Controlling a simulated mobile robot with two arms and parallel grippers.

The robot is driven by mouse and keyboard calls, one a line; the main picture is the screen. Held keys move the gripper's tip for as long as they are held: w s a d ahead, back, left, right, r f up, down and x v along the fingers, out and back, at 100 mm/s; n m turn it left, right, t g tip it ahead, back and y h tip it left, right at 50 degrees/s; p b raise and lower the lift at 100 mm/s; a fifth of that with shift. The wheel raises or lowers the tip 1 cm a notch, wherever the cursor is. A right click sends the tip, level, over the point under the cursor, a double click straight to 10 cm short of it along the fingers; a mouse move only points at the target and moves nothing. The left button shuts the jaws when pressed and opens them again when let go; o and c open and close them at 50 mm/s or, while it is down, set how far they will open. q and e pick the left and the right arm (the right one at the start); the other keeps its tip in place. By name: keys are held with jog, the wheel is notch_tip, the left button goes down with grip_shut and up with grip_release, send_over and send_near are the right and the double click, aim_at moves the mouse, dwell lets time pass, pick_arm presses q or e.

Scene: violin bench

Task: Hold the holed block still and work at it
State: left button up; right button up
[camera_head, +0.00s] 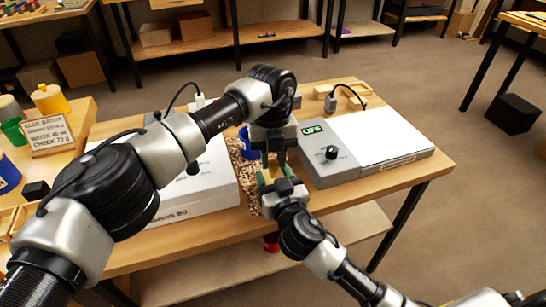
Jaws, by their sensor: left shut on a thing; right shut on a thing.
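My two grippers meet over the middle of the bench, between two white devices. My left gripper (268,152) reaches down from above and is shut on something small. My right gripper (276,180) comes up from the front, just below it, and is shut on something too. A small tan piece shows between the grippers, with greenish parts beside it. I cannot tell for sure which piece is the holed block, and no hole can be made out. The arms hide most of what is held.
A grey device (325,168) with a knob, an "OFF" display and a white plate (385,137) stands right. A white box (205,190) stands left, partly behind my arm. A speckled strip (243,172) and a blue container (246,146) lie between. A sign (47,134) stands far left.

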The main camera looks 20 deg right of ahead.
pick_arm(q)
jog(key=shift+r, duration=1.45)
pick_arm(e)
jog(key=o, duration=1)
pick_arm(q)
notch_tip(320, 180, up, 7)
pick_arm(e)
jog(key=shift+s, duration=0.15)
